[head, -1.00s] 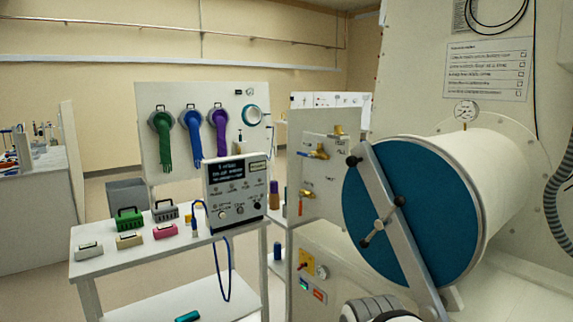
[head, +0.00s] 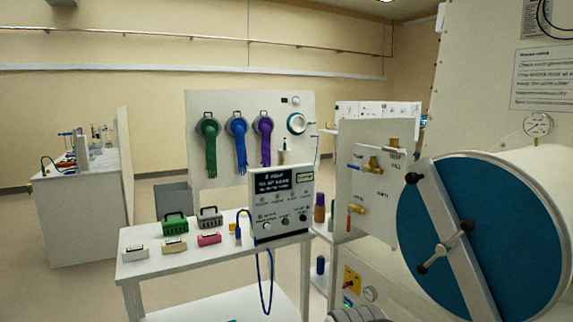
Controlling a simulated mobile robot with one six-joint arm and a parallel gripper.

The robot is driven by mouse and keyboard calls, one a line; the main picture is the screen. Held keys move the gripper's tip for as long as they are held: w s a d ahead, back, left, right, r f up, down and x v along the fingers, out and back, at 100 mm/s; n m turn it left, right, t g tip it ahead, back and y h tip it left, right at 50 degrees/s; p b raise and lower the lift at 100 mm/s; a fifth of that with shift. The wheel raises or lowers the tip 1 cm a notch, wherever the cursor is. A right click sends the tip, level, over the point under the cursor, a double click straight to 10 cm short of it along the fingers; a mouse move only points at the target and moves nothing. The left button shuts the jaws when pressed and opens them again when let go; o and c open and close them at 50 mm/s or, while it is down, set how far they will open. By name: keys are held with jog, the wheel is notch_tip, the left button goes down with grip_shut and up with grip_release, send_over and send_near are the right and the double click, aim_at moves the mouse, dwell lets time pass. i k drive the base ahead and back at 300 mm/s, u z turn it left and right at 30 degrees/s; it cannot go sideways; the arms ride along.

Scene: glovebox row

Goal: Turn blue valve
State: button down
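The blue valve (head: 355,168) is a small lever with a blue handle on a brass body. It sits on the upper part of a white upright panel (head: 376,228) right of centre in the head view. The handle points left, roughly level. A second brass valve (head: 357,209) with an orange-red handle hanging down is below it on the same panel. My gripper is not in the head view; only a grey rounded part of my arm shows at the bottom edge.
A large chamber with a blue round door (head: 484,235) and a grey bar stands close at right. A white cart (head: 135,264) with a control box (head: 282,205) and small coloured cases stands left of the panel. Open floor lies at the left.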

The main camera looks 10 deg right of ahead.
aim_at(364, 170)
jog(key=z, duration=0.1)
jog(key=i, duration=1.5)
jog(key=z, duration=0.85)
